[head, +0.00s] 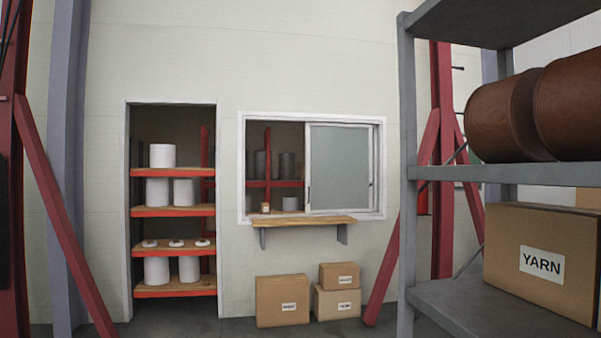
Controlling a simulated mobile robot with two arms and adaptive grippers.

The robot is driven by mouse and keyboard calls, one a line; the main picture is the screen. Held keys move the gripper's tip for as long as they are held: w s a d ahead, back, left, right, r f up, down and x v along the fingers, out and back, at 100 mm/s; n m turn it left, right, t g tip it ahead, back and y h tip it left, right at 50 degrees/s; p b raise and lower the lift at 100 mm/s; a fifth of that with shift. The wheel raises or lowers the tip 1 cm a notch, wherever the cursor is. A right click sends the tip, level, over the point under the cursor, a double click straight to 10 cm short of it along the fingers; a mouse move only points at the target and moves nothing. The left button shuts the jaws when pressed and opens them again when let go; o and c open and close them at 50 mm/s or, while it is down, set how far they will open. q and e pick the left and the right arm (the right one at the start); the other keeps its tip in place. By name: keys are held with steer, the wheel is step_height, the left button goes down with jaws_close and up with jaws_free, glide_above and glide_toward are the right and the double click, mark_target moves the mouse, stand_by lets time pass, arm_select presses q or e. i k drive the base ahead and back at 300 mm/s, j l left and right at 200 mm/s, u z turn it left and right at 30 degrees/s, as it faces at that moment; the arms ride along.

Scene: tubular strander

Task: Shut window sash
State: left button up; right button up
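A white-framed sliding window (383,165) is set in the pale wall ahead, well away from me. Its sash (340,168), a white frame with grey-green glass, stands at the right side of the opening. The left half of the window is open, and shelves with grey spools show through it. A small dark mark on the sash's left edge may be a handle. Neither of my grippers is in the head view.
A wooden ledge (303,222) juts out below the window, with cardboard boxes (282,301) on the floor under it. A doorway with red shelves (173,211) is left. A grey rack (406,190) with brown spools and a YARN box (541,262) stands close at right. Red posts (62,215) flank both sides.

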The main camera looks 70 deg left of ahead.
mark_target(309, 133)
steer(key=u, duration=2.15)
steer(key=i, duration=6.3)
steer(key=j, duration=0.1)
